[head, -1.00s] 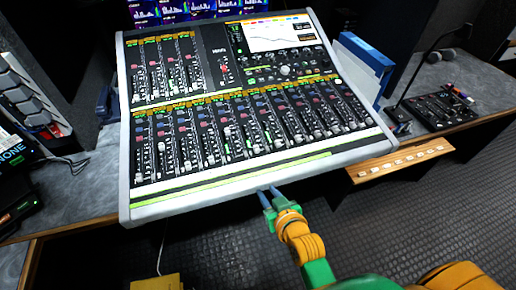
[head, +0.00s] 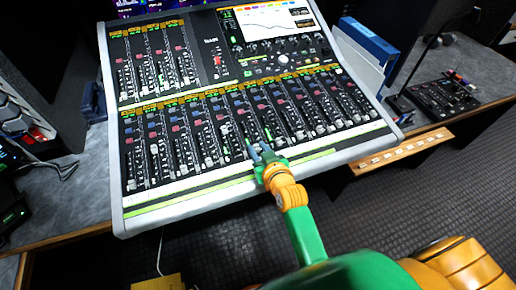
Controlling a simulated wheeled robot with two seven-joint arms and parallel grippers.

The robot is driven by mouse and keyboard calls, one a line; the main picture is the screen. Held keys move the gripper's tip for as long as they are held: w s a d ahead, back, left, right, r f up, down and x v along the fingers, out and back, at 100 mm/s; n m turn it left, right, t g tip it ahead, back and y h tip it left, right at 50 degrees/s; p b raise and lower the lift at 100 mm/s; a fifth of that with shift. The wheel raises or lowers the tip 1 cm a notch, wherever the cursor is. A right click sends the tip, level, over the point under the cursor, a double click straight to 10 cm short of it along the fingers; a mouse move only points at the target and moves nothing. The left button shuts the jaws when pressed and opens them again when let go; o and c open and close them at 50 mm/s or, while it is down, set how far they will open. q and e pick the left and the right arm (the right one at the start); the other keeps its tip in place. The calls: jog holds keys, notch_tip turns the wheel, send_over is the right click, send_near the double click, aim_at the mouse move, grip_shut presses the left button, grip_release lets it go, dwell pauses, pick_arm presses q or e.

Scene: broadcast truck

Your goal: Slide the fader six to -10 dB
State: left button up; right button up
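The mixing console (head: 118,205) fills the middle of the head view, with a lower row of several channel faders and a shorter upper row at left. Fader six, counted from the left in the lower row, appears to be the strip (head: 246,135) just beyond my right gripper's fingertips; its cap is too small or covered to make out. My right gripper (head: 261,151) reaches in from the lower right over the front of the lower fader row. Its two blue-grey fingers are a little apart with nothing visible between them. Whether they touch the panel I cannot tell. My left gripper is out of view.
The console screen (head: 270,22) is at the back right. A blue panel (head: 366,45) stands right of the console. A small black control box (head: 443,95) with a gooseneck microphone sits on the right desk. A wooden strip with buttons (head: 402,151) projects below it.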

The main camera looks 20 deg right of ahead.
jog(key=shift+s+r, duration=0.1)
grip_shut()
dwell(1.2)
